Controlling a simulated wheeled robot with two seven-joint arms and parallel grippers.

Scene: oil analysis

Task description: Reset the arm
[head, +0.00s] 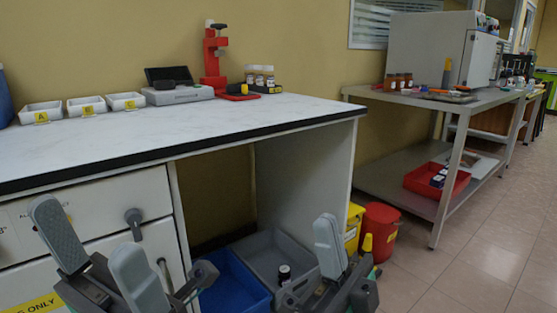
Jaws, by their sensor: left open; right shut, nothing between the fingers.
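My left gripper (97,248) is at the lower left, in front of the drawers of the white lab bench (190,128). Its two grey finger pads stand apart with nothing between them. My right gripper (328,247) is at the lower middle, below the bench top and in front of the bench's open knee space. Its pad points up, and its fingers are together with nothing visible held. Both grippers are clear of the bench top.
White trays (85,107), a scale (178,94), a red stand (213,62) and small jars (260,77) stand on the bench. A blue bin (234,283), a grey bin (272,256) and a red bucket (380,231) are on the floor. A metal table (440,103) stands right; floor is free at lower right.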

